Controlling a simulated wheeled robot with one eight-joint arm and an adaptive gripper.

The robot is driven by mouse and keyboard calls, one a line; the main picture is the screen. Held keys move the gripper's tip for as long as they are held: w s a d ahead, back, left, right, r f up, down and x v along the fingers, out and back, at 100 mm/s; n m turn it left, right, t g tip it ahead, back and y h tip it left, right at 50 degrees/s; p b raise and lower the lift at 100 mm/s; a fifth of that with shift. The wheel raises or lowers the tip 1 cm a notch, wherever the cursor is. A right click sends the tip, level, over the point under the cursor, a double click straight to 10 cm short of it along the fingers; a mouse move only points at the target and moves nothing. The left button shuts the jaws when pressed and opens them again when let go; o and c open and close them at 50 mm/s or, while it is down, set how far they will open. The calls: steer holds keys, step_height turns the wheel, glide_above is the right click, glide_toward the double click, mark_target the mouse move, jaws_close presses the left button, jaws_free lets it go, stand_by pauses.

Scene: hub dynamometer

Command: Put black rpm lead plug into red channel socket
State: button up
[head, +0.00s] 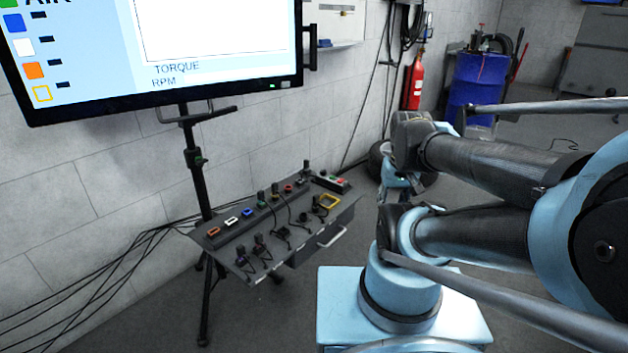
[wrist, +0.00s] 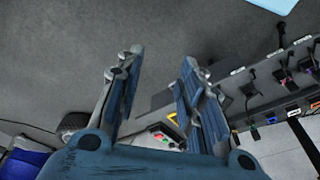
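In the head view, a dark sloped panel (head: 222,250) on a stand carries a row of coloured sockets. The red socket (head: 288,188) is in the far half of that row. Several black plugs with leads sit on the panel, including one at the near end (head: 240,258) and one further along (head: 282,232). I cannot tell which is the rpm lead plug. In the wrist view, my gripper (wrist: 159,62) is open and empty, its fingers well apart over bare floor. The panel (wrist: 240,118) lies to the right of the fingers, with no contact visible.
A monitor (head: 150,50) hangs above the panel on a thin stand. A box with red and green buttons (head: 333,182) and a yellow frame (head: 329,202) are at the panel's far end. A blue drum (head: 478,85) and red extinguisher (head: 414,82) stand behind. Cables run along the wall.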

steer(key=w+a+r+m, duration=0.2)
steer(key=w+a+r, duration=0.15)
steer(key=w, duration=0.35)
steer(key=m+g, duration=0.2)
steer(key=m, duration=0.4)
glide_above(316, 195)
steer(key=f, duration=1.2)
steer(key=shift+s+d+f, duration=0.2)
steer(key=shift+s, duration=0.05)
steer(key=shift+w+a+f, duration=0.15)
steer(key=shift+a+f, duration=0.1)
steer(key=shift+f, duration=4.55)
steer(key=shift+c, duration=0.2)
